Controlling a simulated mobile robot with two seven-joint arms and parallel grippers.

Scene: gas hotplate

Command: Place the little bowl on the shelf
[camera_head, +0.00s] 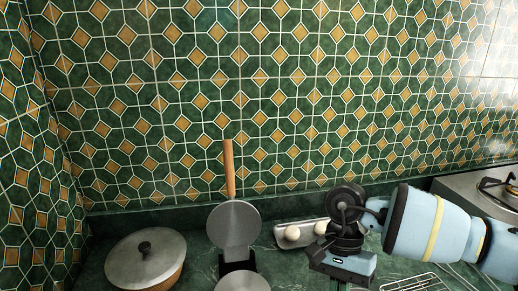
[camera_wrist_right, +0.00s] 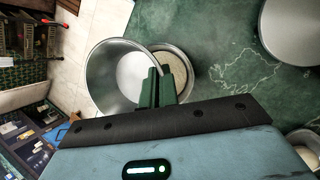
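The little bowl (camera_wrist_right: 112,82) is a shiny metal bowl in the right wrist view, with its open side toward the camera. My right gripper (camera_wrist_right: 158,72) has its two dark fingers close together at the bowl's right rim and appears shut on it. In the head view my right gripper (camera_head: 345,262) is low over the counter at the right, pointing down; its fingertips and most of the bowl are hidden or out of frame. My left gripper is not in view. I cannot make out a shelf in the head view.
A second round dish (camera_wrist_right: 178,68) lies right beside and partly behind the bowl. On the counter stand a lidded pot (camera_head: 146,262), a wooden-handled pan (camera_head: 234,224), an egg tray (camera_head: 301,233) and a wire rack (camera_head: 415,284). A stove (camera_head: 480,190) is at the right, and the tiled wall rises behind.

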